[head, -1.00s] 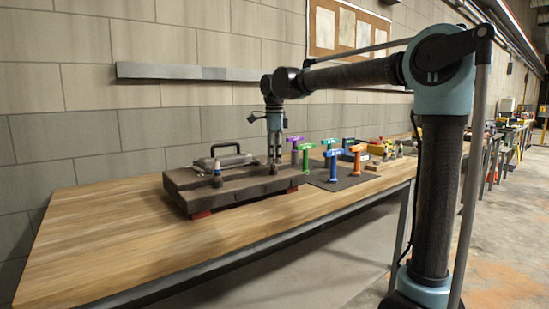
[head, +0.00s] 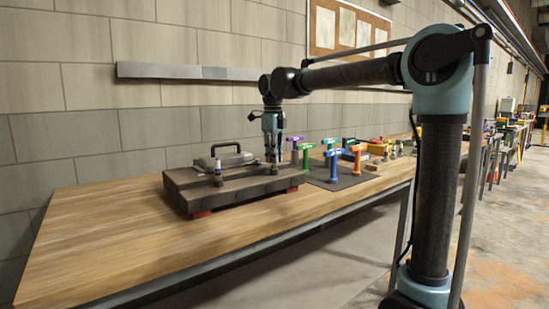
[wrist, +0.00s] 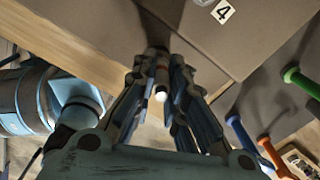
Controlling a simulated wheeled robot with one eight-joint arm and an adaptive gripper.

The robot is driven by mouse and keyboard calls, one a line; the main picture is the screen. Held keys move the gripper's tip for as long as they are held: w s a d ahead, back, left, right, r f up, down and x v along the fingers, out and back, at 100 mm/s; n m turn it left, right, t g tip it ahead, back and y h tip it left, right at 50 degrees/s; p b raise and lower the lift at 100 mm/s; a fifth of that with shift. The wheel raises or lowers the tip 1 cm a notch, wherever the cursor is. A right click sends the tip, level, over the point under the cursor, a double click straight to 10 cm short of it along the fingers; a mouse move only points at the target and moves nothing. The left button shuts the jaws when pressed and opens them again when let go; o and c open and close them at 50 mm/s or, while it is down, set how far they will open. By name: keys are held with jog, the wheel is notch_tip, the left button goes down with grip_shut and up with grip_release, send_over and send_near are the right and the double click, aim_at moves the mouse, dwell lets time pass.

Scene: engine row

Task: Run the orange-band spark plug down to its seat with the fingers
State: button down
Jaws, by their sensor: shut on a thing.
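The dark grey engine block (head: 240,187) lies on the wooden bench. My gripper (head: 272,168) points straight down over its right part; it also shows in the wrist view (wrist: 162,58). Its fingers are shut on a slim plug (wrist: 161,82), which has a pale rounded end and a dull brownish-orange band. The plug's lower end is hidden at the block, so I cannot tell how deep it sits. Another upright plug (head: 217,176) stands on the block to the left, apart from my gripper. A label with the number 4 (wrist: 222,12) is on the block near the fingers.
Several T-handled tools, including a blue one (head: 332,166) and an orange one (head: 357,160), stand at a dark mat (head: 340,184) right of the block. The bench's left part (head: 110,225) is clear.

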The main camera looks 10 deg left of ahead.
jog(key=shift+w+d, duration=0.1)
jog(key=c, duration=1.5)
grip_release()
jog(key=shift+c, duration=0.2)
jog(key=shift+r, duration=0.1)
notch_tip(320, 180, up, 11)
jog(key=shift+r, duration=0.2)
notch_tip(320, 180, up, 7)
jog(key=n, duration=0.4)
notch_tip(320, 180, down, 18)
jog(key=shift+r, duration=0.25)
